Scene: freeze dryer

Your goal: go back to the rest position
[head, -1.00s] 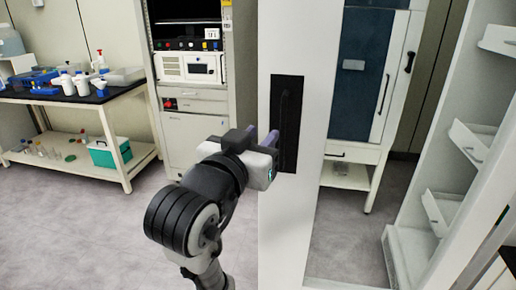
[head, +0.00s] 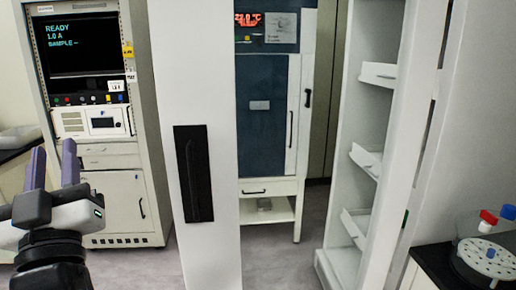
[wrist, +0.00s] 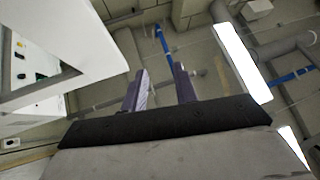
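My gripper (head: 54,147) is at the left edge of the head view, its two purple fingers pointing up. The fingers are apart with nothing between them. The wrist view shows the same open gripper (wrist: 158,75) against ceiling pipes and lights. A tall white door panel (head: 195,65) with a black recessed handle (head: 193,172) stands to the right of my gripper. A clear gap shows between gripper and handle in the head view.
An instrument rack (head: 92,120) with a screen stands behind my gripper. A blue-fronted cabinet (head: 262,125) is beyond the door panel. A white unit with tilted shelves (head: 378,75) is at right, near a round vial rack (head: 487,257) on a dark bench.

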